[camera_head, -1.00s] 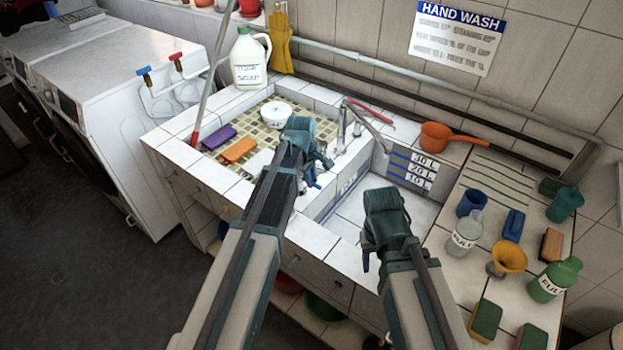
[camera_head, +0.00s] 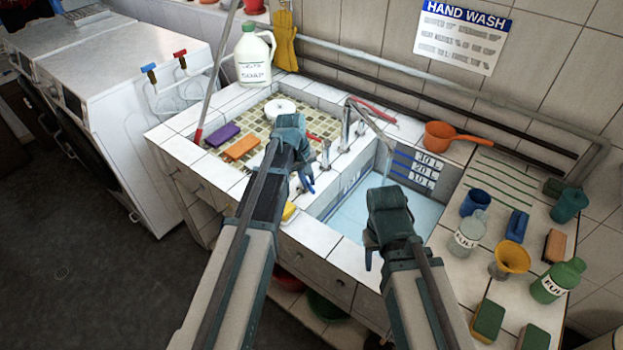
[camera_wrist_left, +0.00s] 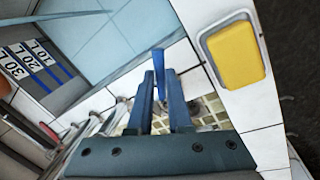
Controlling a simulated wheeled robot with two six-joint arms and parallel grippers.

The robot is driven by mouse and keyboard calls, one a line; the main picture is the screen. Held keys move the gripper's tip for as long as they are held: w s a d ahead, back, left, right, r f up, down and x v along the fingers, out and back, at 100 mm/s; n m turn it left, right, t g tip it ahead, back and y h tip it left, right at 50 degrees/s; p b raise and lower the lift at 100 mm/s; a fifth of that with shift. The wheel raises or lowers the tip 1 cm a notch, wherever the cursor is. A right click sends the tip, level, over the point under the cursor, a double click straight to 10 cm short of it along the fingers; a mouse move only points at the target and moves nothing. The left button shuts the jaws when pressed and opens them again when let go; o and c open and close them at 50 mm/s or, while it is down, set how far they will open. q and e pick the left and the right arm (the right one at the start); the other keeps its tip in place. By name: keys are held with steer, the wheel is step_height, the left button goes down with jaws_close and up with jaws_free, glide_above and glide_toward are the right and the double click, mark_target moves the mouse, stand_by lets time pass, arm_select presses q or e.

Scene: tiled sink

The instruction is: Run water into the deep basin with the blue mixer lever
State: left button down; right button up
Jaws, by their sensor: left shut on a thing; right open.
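My left gripper (camera_head: 303,180) is over the front rim between the two basins. In the left wrist view its jaws (camera_wrist_left: 160,88) are shut on the blue mixer lever (camera_wrist_left: 158,62), whose end sticks out past the fingertips. In the head view my gripper mostly hides the lever. The spout (camera_head: 370,118) reaches over the deep basin (camera_head: 408,168), with a thin stream (camera_head: 387,168) below its end. Pale blue water (camera_head: 352,217) covers the basin floor, below the litre marks. My right gripper (camera_head: 378,225) is open in front of the deep basin, partly hiding it.
The shallow tiled basin (camera_head: 268,107) holds purple and orange sponges and a white round item. A yellow sponge (camera_head: 289,211) sits on the front rim. An orange dipper (camera_head: 440,135) lies behind. Cups, bottles and a funnel (camera_head: 512,257) crowd the right counter.

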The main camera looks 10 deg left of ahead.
arm_select(q)
steer(key=a+m, duration=0.1)
steer(key=m, duration=0.1)
steer(key=a+m, duration=0.1)
steer(key=m, duration=0.1)
steer(key=shift+s+g, duration=0.35)
steer(key=shift+g, duration=0.05)
steer(key=shift+a+m+g, duration=0.2)
steer(key=shift+a+m, duration=0.25)
steer(key=shift+m, duration=0.65)
steer(key=shift+a+m+g, duration=0.2)
steer(key=shift+a+m, duration=0.25)
steer(key=shift+m, duration=0.65)
steer(key=c, duration=0.8)
jaws_free()
steer(key=shift+c, duration=0.2)
steer(key=shift+r, duration=0.1)
arm_select(e)
steer(key=shift+r, duration=0.1)
arm_select(q)
step_height(320, 180, up, 13)
steer(key=a+p, duration=0.2)
steer(key=p, duration=1.1)
steer(key=shift+w+a+r+p, duration=0.2)
steer(key=shift+a+p, duration=0.1)
steer(key=shift+a, duration=0.1)
arm_select(e)
step_height(320, 180, up, 13)
steer(key=shift+r, duration=0.2)
